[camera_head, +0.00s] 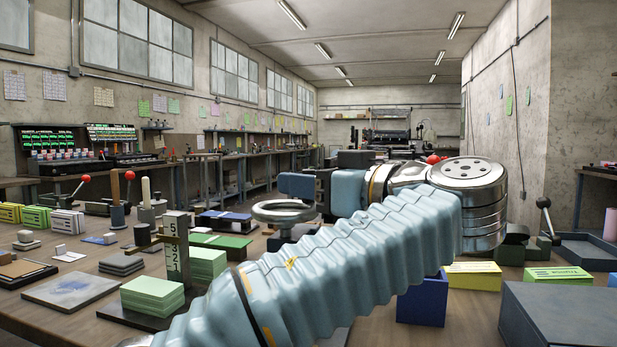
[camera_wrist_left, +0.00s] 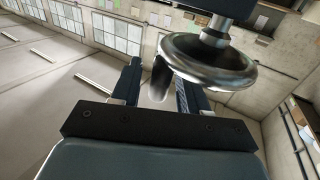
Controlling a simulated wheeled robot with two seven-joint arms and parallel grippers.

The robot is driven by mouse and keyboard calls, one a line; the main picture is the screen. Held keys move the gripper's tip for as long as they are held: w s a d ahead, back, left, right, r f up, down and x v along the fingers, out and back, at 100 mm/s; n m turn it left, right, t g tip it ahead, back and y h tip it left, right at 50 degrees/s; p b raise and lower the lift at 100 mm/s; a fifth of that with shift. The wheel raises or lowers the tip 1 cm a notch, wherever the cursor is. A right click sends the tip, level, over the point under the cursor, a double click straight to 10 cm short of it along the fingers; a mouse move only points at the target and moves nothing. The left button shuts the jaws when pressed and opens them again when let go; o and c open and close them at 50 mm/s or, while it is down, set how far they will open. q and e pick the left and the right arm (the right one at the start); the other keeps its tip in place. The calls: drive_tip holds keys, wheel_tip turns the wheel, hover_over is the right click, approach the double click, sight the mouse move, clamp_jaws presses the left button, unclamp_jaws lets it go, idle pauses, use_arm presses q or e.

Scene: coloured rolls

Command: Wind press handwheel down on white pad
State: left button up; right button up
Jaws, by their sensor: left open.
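The press handwheel (camera_head: 283,210) is a metal ring lying flat near the middle of the head view. In the left wrist view the shiny wheel (camera_wrist_left: 215,62) hangs on a metal stem at the upper right. My left gripper (camera_head: 298,187) is open beside the wheel's far right side. In the left wrist view a dark, rounded handle (camera_wrist_left: 160,78) shows between the two open fingers of this gripper (camera_wrist_left: 157,75); whether they touch it I cannot tell. The lower press and the white pad are hidden or cannot be made out. My right gripper is out of view.
Green paper stacks (camera_head: 152,296) and a numbered post (camera_head: 176,247) stand left of my arm. A blue box (camera_head: 423,300), a yellow carton (camera_head: 474,276) and a large dark box (camera_head: 560,315) are on the right. The bench is crowded.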

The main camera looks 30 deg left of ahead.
use_arm(q)
drive_tip(key=shift+c, duration=0.2)
clamp_jaws()
